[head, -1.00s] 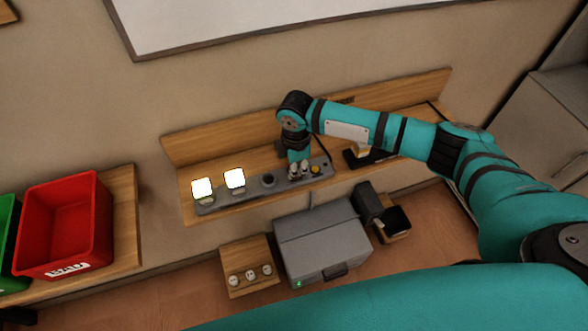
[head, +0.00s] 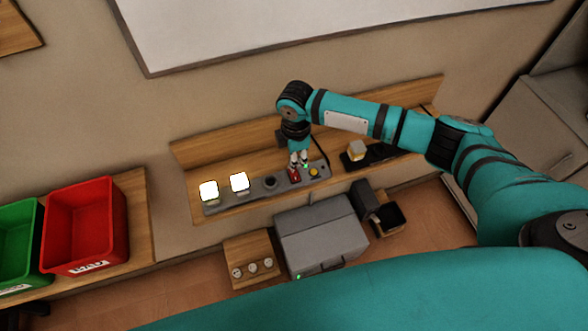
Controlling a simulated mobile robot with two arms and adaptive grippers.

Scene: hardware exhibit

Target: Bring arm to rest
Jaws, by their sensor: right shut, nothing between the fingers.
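My right arm reaches in from the right, and its wrist bends down over the wooden shelf. My right gripper (head: 299,160) points down, shut and empty, just above the grey panel strip (head: 225,204). A small red part (head: 294,175) shows on the strip directly below the fingertips; I cannot tell whether they touch. A small green light (head: 306,165) glows beside the fingers. A yellow button (head: 314,172) sits just to their right. My left gripper is out of view.
Two lit white lamps (head: 239,182) and a dark round knob (head: 270,182) stand on the strip. A black stand with a pale block (head: 356,149) is to the right. A grey box (head: 318,234) sits below. Red (head: 85,228) and green (head: 18,247) bins stand at left.

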